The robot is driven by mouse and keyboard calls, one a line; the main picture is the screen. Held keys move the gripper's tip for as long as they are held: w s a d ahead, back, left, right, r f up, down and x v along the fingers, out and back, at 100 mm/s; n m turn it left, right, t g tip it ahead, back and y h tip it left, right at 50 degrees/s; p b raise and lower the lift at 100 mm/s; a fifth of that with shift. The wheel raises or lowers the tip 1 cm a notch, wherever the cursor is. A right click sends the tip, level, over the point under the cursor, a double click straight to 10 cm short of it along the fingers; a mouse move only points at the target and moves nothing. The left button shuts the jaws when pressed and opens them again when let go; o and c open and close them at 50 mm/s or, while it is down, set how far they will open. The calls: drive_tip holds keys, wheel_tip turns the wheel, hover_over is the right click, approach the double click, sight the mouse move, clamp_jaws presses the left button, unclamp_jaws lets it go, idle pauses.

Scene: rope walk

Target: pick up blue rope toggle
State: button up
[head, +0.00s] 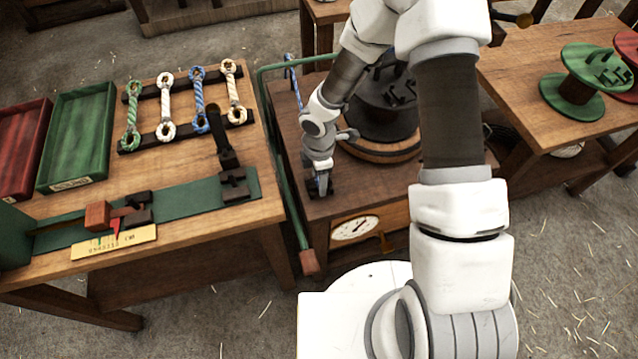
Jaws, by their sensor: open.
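The blue rope toggle (199,98), a short blue-and-white twisted rope with a loop at each end, lies across two dark bars on the left bench (205,225). It sits between a white toggle (167,105) and a cream-and-tan one (234,92). My gripper (322,187) points down, low over the left part of the middle table (350,195), well to the right of the toggle and apart from it. Its jaws are open; I see nothing held in them. My arm hides part of the middle table.
A green toggle (131,115) lies on the same bars. A green tray (78,135) and red tray (22,150) stand left. A green tubular frame (283,165) stands between bench and middle table. A dark upright post (221,140) stands below the bars.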

drive_tip(key=shift+f, duration=0.15)
drive_tip(key=shift+c, duration=0.3)
clamp_jaws()
